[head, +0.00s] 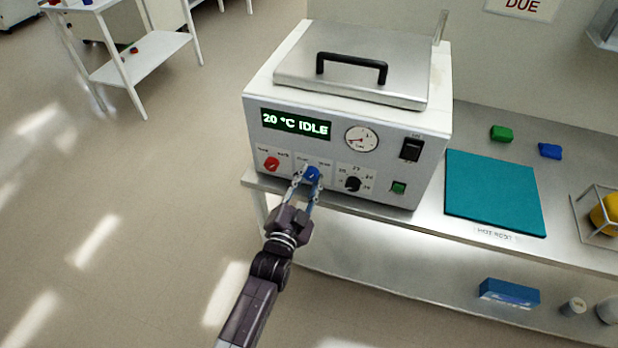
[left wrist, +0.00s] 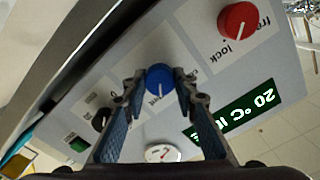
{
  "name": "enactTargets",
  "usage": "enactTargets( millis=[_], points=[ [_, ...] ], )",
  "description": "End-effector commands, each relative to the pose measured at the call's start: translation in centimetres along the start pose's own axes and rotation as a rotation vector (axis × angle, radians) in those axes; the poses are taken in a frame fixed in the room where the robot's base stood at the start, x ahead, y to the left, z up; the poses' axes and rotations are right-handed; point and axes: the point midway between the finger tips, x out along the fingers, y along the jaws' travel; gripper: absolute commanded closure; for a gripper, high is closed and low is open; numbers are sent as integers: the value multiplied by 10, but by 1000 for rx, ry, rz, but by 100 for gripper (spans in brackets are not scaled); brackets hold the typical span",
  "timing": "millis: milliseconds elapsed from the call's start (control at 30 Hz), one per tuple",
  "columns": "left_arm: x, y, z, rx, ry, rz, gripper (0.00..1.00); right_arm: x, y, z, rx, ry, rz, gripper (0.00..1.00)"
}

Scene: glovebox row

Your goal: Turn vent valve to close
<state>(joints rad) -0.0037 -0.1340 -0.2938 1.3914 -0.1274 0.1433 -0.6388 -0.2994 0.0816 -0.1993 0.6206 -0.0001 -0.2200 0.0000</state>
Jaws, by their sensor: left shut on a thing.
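The vent valve is a blue knob (head: 312,173) in the middle of the front panel of a white autoclave-like unit (head: 425,172). In the left wrist view the blue knob (left wrist: 159,76) has a white pointer line toward a partly hidden label ending in "ent". My left gripper (head: 306,184) reaches up to the panel and is shut on the blue knob, one finger on each side. Its fingers also show in the left wrist view (left wrist: 160,88). The labels beside the knob are partly covered or too small to read. My right gripper is not in view.
A red free/lock knob (left wrist: 238,20) is beside the blue one; a black dial (head: 352,184) is on its other side. The display (head: 296,123) reads 20 °C IDLE. The lid (head: 352,62) is down. A teal mat (head: 494,192) lies on the bench to the right.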

Motion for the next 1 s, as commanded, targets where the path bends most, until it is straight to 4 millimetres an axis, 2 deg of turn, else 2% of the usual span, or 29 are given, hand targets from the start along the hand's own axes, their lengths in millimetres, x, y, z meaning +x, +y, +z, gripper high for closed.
enactTargets(
  millis=[1000],
  points=[
    [-1,1,2,-948,-3,1,98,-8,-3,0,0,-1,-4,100]
  ],
)
